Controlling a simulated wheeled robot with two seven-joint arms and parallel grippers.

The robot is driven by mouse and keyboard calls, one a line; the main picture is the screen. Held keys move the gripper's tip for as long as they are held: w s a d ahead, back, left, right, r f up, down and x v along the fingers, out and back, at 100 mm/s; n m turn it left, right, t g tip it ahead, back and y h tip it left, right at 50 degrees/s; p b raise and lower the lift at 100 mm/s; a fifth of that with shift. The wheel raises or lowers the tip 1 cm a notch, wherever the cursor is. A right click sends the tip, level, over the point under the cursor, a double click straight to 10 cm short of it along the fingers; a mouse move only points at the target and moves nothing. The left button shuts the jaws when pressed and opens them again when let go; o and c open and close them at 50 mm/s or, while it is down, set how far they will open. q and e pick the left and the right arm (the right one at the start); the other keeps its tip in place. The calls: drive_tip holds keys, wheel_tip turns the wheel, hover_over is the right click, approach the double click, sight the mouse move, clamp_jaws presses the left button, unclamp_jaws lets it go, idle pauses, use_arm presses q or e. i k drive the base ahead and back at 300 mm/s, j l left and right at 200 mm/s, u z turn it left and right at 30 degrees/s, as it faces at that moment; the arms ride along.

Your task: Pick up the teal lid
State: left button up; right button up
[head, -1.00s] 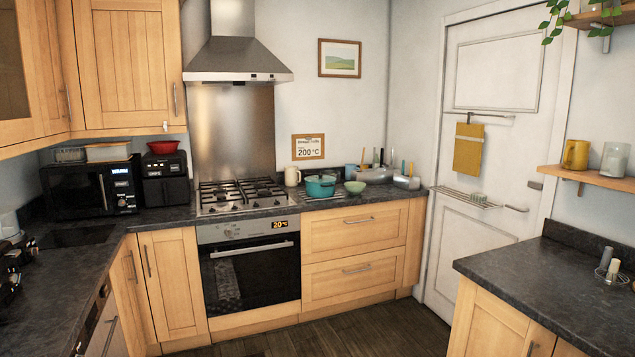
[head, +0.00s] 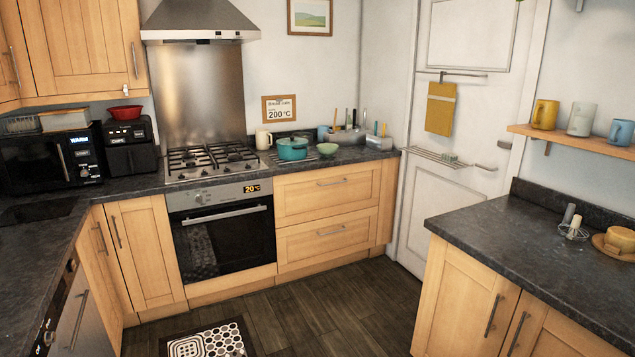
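A teal pot (head: 292,152) stands on the dark worktop right of the hob, near the back wall. A teal lid (head: 292,142) appears to sit on top of it, though it is small and far off. Neither my left nor my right gripper shows in the head view.
A green bowl (head: 327,149) is just right of the pot, and a cream mug (head: 263,139) is behind it to the left. The gas hob (head: 212,160) is left of it. Wooden floor (head: 325,295) lies clear before the oven (head: 224,240); a patterned mat (head: 208,342) lies nearer.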

sight(292, 140)
drive_tip(key=i+z, duration=0.15)
drive_tip(key=i, duration=2.35)
